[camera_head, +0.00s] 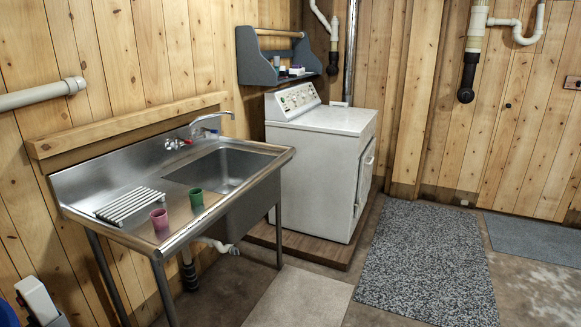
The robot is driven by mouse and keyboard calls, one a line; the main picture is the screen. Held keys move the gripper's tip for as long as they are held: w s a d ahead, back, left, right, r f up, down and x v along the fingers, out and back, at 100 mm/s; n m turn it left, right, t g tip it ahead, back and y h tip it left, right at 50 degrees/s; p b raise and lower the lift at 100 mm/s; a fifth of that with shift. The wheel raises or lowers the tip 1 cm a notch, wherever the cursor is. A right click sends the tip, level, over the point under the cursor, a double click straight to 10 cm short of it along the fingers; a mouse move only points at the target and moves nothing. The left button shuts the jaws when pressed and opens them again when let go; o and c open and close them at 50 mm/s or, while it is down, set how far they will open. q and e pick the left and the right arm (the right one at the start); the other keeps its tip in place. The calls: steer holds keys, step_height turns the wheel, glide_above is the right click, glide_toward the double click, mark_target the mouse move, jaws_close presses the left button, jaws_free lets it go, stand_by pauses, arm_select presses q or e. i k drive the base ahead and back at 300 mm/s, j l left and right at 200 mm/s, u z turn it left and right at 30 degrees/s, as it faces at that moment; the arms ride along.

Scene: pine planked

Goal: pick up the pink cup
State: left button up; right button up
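The pink cup (159,219) stands upright on the left drainboard of the steel sink unit (120,184), near its front edge. A green cup (197,199) stands to its right and a little farther back, apart from it, close to the basin. A white and dark part at the lower left corner looks like part of my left arm; no gripper fingers show there. My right gripper is not in view. Nothing touches the pink cup.
A ribbed metal rack (129,204) lies just left of the pink cup. The faucet (211,118) rises behind the basin (228,168). A white washer or dryer (318,150) stands to the right on a low wooden platform. Grey mats (423,260) lie on the open floor.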

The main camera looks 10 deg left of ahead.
mark_target(160, 219)
steer(key=i+u, duration=0.3)
steer(key=i, duration=0.2)
steer(key=i+l+u, duration=0.1)
steer(key=i+u, duration=0.2)
steer(key=i, duration=0.15)
steer(key=i+l+u, duration=0.3)
steer(key=i, duration=0.2)
